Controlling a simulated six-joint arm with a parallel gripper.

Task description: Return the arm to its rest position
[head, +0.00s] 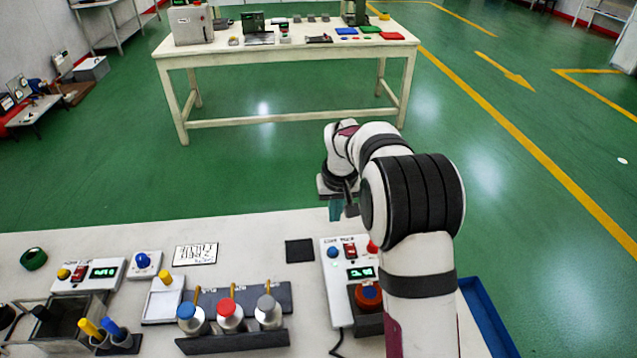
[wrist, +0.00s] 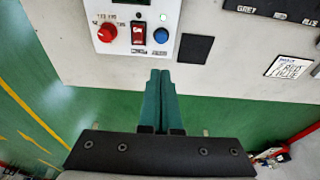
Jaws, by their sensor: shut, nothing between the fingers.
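My white and black arm reaches out from the right side of the bench in the head view, folded over near the bench's far edge. My gripper (head: 336,209) points down close to that far edge, above the floor side, left of the black-banded joint. In the wrist view its green fingers (wrist: 159,96) lie together, shut and empty. Their tips point toward the white control box (wrist: 133,28) with a red knob, a red switch and a blue button. No object is held.
The bench (head: 232,235) holds a control box (head: 333,270), a black square pad (head: 299,251), a written card (head: 195,254) and a rack (head: 240,342) of bottles with blue, red and grey caps. A blue tray (head: 488,318) is at right. Green floor separates the far table (head: 285,48).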

